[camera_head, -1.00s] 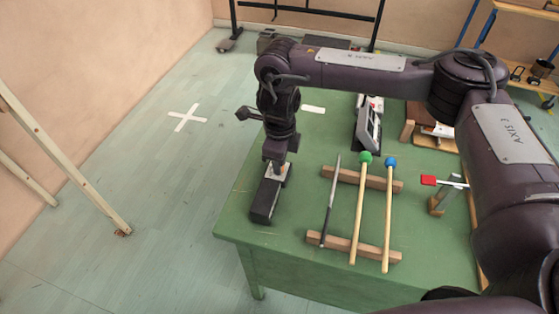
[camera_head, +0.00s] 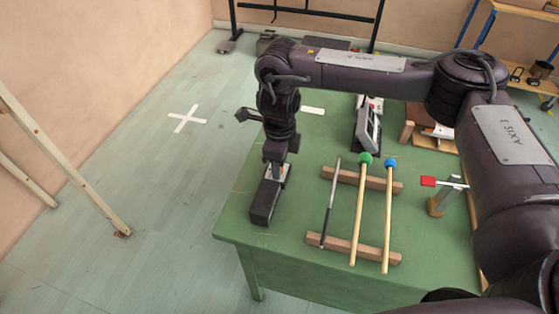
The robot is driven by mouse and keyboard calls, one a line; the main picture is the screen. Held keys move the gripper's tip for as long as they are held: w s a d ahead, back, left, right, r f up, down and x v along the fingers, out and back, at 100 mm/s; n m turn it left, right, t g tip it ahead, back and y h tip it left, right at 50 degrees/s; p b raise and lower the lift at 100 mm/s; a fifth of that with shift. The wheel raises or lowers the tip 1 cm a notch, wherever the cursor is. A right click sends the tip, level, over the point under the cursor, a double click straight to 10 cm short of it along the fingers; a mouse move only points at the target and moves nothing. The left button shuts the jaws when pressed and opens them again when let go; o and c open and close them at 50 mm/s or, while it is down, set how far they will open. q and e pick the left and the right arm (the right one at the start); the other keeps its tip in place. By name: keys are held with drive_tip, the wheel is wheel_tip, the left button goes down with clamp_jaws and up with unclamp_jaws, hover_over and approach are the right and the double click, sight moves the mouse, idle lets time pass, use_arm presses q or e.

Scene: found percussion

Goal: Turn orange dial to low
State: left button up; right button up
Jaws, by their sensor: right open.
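I cannot make out an orange dial in the head view. My right gripper (camera_head: 265,204) is low over the left part of the green table (camera_head: 290,262), near its front left corner. Its dark body shows from above and hides what lies under it. The jaws are open, though the fingertips are hard to see. A grey device with a slanted face (camera_head: 368,128) stands at the back of the table, to the right of my wrist. No dial shows clearly on it. My left gripper is out of view.
A wooden rack (camera_head: 345,246) holds a metal rod (camera_head: 330,205), a green-headed mallet (camera_head: 365,160) and a blue-headed mallet (camera_head: 390,164), right of my gripper. A red-tipped piece (camera_head: 428,181) stands farther right. My right arm spans the back and right side.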

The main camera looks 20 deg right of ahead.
wheel_tip(320, 180, up, 8)
drive_tip(key=shift+f+p, duration=0.1)
drive_tip(key=shift+p, duration=0.5)
